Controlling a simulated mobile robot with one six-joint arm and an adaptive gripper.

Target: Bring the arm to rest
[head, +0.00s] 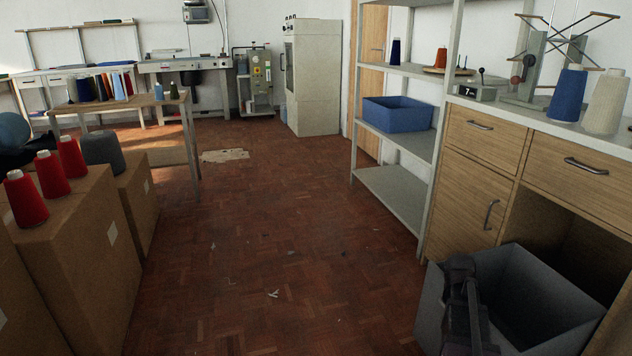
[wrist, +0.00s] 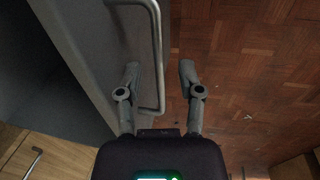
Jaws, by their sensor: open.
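My gripper (wrist: 159,74) is open in the wrist view, its two grey fingers spread apart. A grey metal bar handle (wrist: 157,52) on the side of a grey bin shows between the fingers. I cannot tell whether either finger touches it. The bin (wrist: 75,40) fills the upper left of that view. In the head view the open-topped grey bin (head: 560,325) stands on the floor at lower right. A dark part of my arm is in front of its left side, and the handle cannot be made out there.
The wooden cabinet (head: 487,175) with a counter stands behind the bin. A metal shelf (head: 395,195) holds a blue crate (head: 398,112). Cardboard boxes (head: 80,270) with red cones (head: 27,200) stand at left. The parquet floor (head: 265,250) between is mostly clear, with small scraps.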

